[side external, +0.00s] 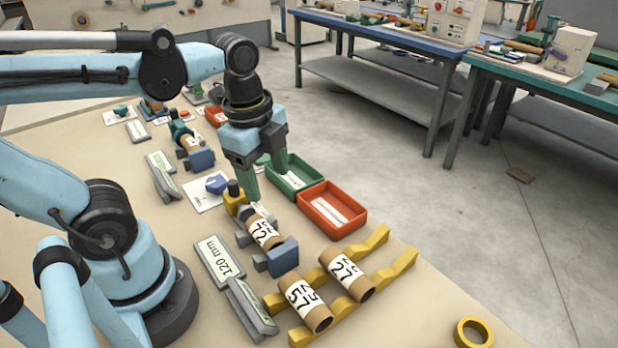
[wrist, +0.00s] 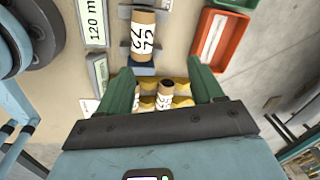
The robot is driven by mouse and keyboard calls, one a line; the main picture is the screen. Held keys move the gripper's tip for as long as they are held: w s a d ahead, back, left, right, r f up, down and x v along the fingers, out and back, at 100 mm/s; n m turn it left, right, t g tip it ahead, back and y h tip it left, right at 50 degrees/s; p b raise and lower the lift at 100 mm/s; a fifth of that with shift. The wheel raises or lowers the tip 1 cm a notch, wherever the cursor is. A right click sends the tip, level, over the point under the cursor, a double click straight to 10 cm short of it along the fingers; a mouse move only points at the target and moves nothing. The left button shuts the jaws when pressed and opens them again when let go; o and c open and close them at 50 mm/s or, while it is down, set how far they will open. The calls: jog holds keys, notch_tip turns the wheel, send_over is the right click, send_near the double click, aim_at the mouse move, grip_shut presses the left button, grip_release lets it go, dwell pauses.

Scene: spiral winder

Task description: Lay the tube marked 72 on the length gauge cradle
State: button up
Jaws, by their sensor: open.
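The tube marked 72 (side external: 264,231) is a brown cardboard roll with a white label. It lies in a low grey cradle (side external: 260,263) with a blue block (side external: 283,256) at its near end and a yellow part (side external: 234,198) near its other end. The tube also shows in the wrist view (wrist: 143,38), above the fingertips. My gripper (side external: 266,186) has green fingers, which are apart and empty. It hovers above and behind the tube in the side view. In the wrist view, my gripper (wrist: 159,68) is spread, with nothing between its fingers.
A sign reading 120 mm (side external: 220,258) stands beside the cradle. A red tray (side external: 331,212) and a green tray (side external: 290,180) lie to the right. A yellow ring (side external: 472,332) lies front right.

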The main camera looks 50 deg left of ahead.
jog(key=w+n+t, duration=0.1)
jog(key=n+t, duration=0.1)
jog(key=n, duration=0.2)
jog(key=w+n+t, duration=0.1)
jog(key=w+n, duration=0.1)
jog(key=n, duration=0.3)
jog(key=w+n+t, duration=0.2)
jog(key=n, duration=0.3)
jog(key=shift+f+t, duration=0.25)
jog(key=shift+t, duration=0.05)
